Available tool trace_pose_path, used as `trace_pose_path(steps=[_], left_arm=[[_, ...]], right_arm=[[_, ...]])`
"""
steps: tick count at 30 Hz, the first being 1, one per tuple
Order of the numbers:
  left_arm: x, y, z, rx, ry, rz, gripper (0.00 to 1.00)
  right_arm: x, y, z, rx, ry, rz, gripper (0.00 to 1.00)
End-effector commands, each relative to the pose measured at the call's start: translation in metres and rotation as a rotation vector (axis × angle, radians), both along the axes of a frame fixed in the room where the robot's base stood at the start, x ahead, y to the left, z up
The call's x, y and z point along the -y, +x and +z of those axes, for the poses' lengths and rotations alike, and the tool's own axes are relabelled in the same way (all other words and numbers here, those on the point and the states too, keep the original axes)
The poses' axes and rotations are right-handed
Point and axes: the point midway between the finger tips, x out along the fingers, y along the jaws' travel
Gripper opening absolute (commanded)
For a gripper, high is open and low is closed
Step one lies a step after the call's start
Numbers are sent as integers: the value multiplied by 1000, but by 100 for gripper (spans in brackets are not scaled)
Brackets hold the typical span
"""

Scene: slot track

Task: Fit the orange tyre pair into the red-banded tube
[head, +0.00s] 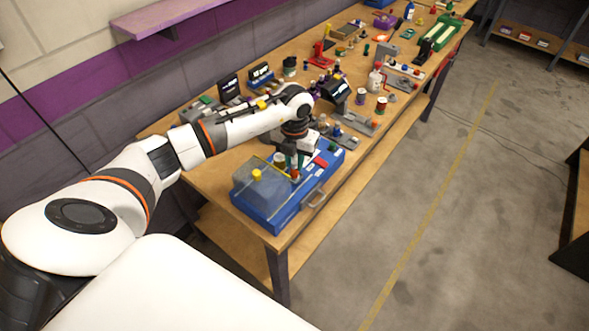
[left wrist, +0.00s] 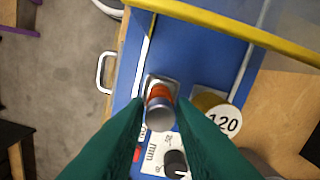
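A grey cylinder with an orange-red band (left wrist: 160,108) stands in a small grey square seat on the blue box (left wrist: 205,50). It shows as a small red spot under my fingers in the head view (head: 295,173). I cannot tell whether it is the tyre pair, the tube, or one inside the other. My left gripper (head: 295,164) points down over the blue box, its green fingers (left wrist: 161,100) on either side of the cylinder. A narrow gap seems to show between it and each finger, so the gripper looks open. My right gripper is out of view.
A clear cover with a yellow edge (left wrist: 230,25) stands beside the fingers. The long wooden table (head: 182,150) holds many parts farther back. The floor on the right is free.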

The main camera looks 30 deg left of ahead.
Motion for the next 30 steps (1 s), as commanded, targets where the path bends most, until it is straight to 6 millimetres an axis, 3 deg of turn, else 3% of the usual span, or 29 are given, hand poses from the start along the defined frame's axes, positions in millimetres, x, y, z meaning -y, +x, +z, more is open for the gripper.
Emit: trace_pose_path(steps=[1, 4, 14, 24, 30], left_arm=[[0, 0, 0, 0, 0, 0, 15], [0, 0, 0, 0, 0, 0, 0], [0, 1, 7, 4, 0, 0, 0], [0, 1, 69, 6, 0, 0, 0], [3, -2, 93, 2, -1, -58, 0]], right_arm=[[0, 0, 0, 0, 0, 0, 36], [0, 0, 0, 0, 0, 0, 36], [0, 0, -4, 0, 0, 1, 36], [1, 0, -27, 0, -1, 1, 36], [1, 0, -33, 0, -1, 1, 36]])
